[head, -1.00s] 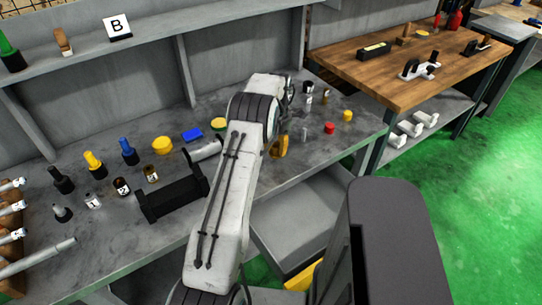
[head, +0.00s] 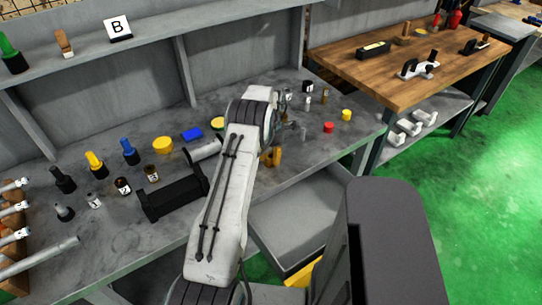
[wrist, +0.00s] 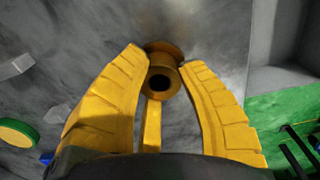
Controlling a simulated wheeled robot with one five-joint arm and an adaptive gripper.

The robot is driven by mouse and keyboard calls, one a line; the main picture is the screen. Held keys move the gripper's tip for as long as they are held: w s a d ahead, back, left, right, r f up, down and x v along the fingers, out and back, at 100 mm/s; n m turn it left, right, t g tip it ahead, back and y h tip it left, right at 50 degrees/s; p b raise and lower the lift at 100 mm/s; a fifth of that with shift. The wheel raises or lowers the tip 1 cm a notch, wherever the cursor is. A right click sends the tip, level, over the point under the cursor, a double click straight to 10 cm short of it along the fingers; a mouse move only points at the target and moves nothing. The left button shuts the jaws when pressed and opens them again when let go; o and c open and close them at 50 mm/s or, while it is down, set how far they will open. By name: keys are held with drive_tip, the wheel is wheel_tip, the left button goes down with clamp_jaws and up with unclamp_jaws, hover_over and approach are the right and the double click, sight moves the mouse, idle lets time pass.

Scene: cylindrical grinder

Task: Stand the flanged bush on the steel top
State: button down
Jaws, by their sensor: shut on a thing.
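The flanged bush (wrist: 162,78) is bronze-brown with a dark round bore, and shows in the wrist view between the tips of my yellow gripper (wrist: 165,72). My gripper is shut on it. Its wider flange shows beyond the barrel, on the side away from my palm. The grey steel top (wrist: 215,35) lies beneath; I cannot tell whether the bush touches it. In the head view my gripper (head: 271,157) is over the front part of the steel top (head: 110,245), partly behind my arm, and the bush cannot be made out there.
A black cradle (head: 175,197) stands left of my arm. Red (head: 328,127) and yellow (head: 346,115) pieces stand to the right. Several bottles and tools stand at the left. An open grey drawer (head: 300,220) lies below the front edge. A wooden bench (head: 400,70) stands right.

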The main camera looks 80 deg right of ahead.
drive_tip(key=shift+f, duration=0.15)
drive_tip(key=c, duration=0.9)
unclamp_jaws()
wheel_tip(320, 180, up, 12)
drive_tip(key=b, duration=0.1)
drive_tip(key=shift+r, duration=0.2)
